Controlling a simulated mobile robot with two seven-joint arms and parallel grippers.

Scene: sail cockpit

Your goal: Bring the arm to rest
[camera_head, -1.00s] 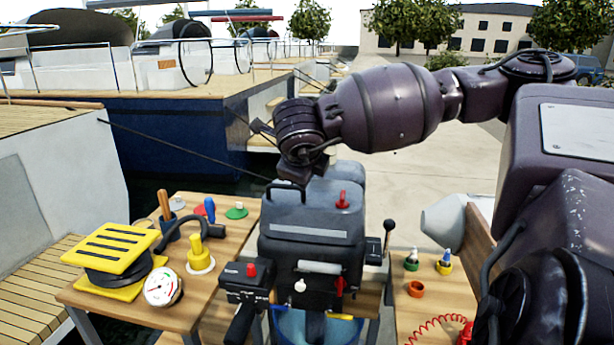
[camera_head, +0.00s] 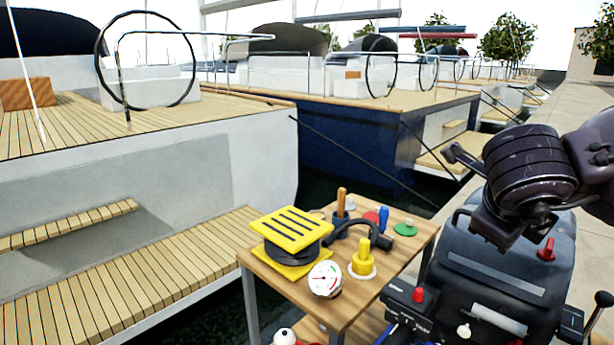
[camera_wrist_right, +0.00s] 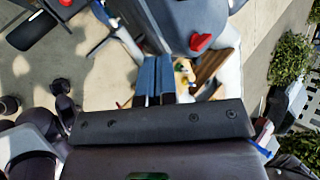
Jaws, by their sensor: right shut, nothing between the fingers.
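My right arm (camera_head: 525,165) comes in from the right edge of the head view. Its dark wrist is over the grey outboard motor (camera_head: 500,262), bent downward. Whether it touches the motor I cannot tell. My right gripper (camera_wrist_right: 153,72) shows in the wrist view with its two blue-grey fingers together and nothing between them. Its fingertips are not clear in the head view. My left arm and gripper are in neither view.
A wooden table (camera_head: 410,268) left of the motor holds a yellow-topped black reel (camera_head: 292,236), a round gauge (camera_head: 325,279) and small tools. A white hull (camera_head: 255,150) with slatted steps is at left. Paved ground (camera_head: 590,100) lies beyond.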

